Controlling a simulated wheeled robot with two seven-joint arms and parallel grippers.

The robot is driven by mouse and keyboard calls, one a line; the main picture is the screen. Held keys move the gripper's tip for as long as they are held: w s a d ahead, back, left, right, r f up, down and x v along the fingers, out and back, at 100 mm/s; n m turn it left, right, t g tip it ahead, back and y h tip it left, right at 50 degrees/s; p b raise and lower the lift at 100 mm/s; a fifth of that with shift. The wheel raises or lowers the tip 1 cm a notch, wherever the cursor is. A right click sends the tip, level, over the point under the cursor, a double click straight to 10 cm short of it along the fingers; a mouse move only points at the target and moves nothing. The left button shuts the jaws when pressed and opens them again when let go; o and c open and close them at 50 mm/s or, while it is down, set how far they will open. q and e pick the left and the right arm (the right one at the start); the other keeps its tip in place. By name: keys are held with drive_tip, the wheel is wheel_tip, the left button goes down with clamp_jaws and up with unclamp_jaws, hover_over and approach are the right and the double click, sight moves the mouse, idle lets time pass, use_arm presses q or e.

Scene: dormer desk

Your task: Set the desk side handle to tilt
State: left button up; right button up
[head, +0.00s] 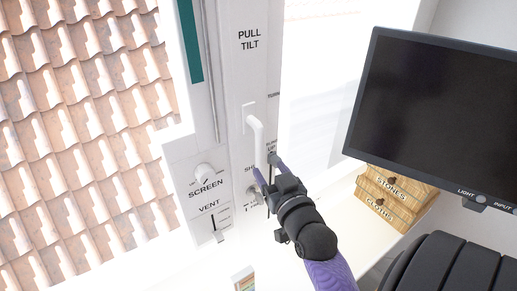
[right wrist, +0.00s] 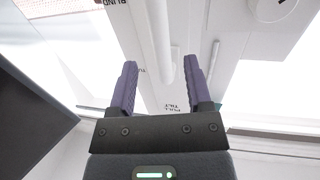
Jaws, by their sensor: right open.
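The white window handle (head: 257,145) is mounted on the white frame below the printed words "PULL TILT" (head: 249,40). Its grip hangs downward from its mount. My right gripper (head: 268,170) is open at the lower part of the handle, with its purple fingers pointing toward the frame. In the right wrist view the handle's bar (right wrist: 160,35) runs between the two spread fingers (right wrist: 159,75), with a gap on each side; I cannot tell how deep it sits between them. The gripper partly hides small fittings and labels below the handle. My left gripper is out of view.
A "SCREEN" knob (head: 204,172) and a "VENT" slider (head: 220,222) sit on the panel to the left. A monitor (head: 436,110) stands at the right, above wooden drawers (head: 395,195) labelled "STONES" and "CLOTHS". A tiled roof lies outside the glass.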

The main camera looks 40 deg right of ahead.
sight(262, 159)
drive_tip(key=x, duration=0.6)
clamp_jaws()
idle(1.2)
